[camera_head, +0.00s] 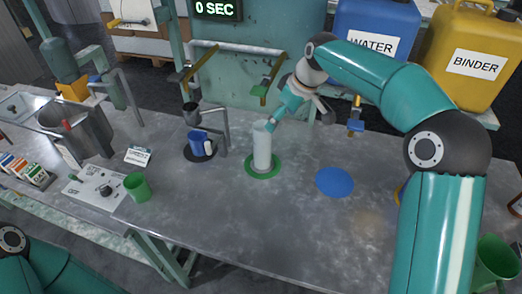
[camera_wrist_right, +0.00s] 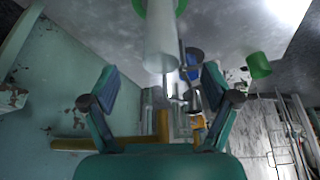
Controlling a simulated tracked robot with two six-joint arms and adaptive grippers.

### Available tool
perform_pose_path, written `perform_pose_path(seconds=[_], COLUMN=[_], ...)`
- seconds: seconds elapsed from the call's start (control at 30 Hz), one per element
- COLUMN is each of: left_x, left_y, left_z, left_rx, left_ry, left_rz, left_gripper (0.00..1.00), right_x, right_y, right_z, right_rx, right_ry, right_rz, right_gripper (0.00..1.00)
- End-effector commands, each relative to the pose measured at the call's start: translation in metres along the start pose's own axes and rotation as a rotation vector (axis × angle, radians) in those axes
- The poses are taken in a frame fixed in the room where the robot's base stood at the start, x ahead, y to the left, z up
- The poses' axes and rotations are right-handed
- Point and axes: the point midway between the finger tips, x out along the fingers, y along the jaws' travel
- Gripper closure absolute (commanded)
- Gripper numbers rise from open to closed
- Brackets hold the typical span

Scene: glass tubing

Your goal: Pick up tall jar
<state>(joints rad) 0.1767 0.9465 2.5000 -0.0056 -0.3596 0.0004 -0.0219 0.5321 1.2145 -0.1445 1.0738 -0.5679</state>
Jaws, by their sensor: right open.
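The tall jar (camera_head: 262,146) is a whitish, translucent cylinder standing upright on a green round mat (camera_head: 250,174). My right gripper (camera_head: 271,126) is beside the jar's upper part, on its right and far side in the head view. In the right wrist view, the jar (camera_wrist_right: 161,40) lies ahead, roughly centred between the two spread fingers of my right gripper (camera_wrist_right: 160,88). The gripper is open and holds nothing. Whether a finger touches the jar cannot be told. My left gripper is out of view; only part of my left arm shows at the lower left.
A blue disc (camera_head: 334,182) lies bare right of the jar. A blue cup (camera_head: 197,143) stands on a dark mat to the left, beneath a tap. A green cup (camera_head: 137,187) is farther left. Taps hang behind the jar. The table's front middle is clear.

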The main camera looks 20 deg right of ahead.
Motion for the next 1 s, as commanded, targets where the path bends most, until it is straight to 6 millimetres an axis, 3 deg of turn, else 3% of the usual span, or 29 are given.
perform_pose_path(seconds=[0.1, 0.3, 0.63, 1.0], left_x=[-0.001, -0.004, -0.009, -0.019], left_y=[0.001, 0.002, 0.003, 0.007], left_z=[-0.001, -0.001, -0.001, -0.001], left_rx=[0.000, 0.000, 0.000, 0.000], left_ry=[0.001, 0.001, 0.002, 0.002], left_rz=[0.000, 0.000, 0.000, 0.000], left_gripper=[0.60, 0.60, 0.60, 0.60], right_x=[0.029, 0.066, 0.091, 0.134], right_y=[-0.001, -0.002, -0.004, -0.005], right_z=[0.000, -0.003, -0.004, -0.003], right_rx=[-0.001, -0.005, -0.009, -0.010], right_ry=[-0.005, -0.003, -0.002, -0.001], right_rz=[-0.004, -0.003, -0.005, -0.005], right_gripper=[0.13, 0.13, 0.13, 0.13])
